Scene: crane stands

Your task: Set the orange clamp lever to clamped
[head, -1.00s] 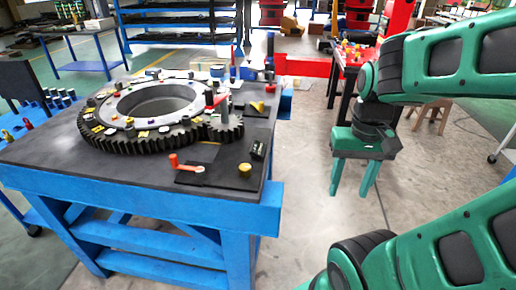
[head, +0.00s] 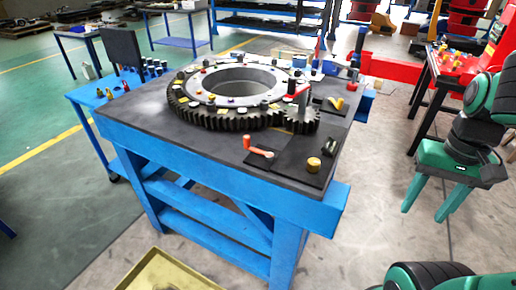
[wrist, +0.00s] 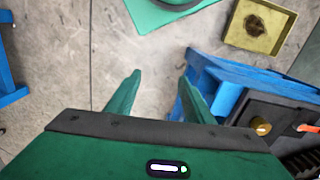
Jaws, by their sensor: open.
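The orange clamp lever (head: 258,148) sits on a dark plate near the front edge of the blue table's black top, in front of the small gear. Its arm points to the right in the head view. It also shows at the right edge of the wrist view (wrist: 307,128), partly cut off. My gripper (head: 433,213) is open and empty, out to the right of the table over bare floor. Its two green fingers (wrist: 158,90) point apart in the wrist view, with the table to their right.
The blue table (head: 215,197) carries a large ring gear (head: 205,119), a yellow-orange knob (head: 314,164) and a black block (head: 330,145). A yellow tray (head: 160,272) lies on the floor in front. A red-topped stand (head: 450,62) is behind my arm.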

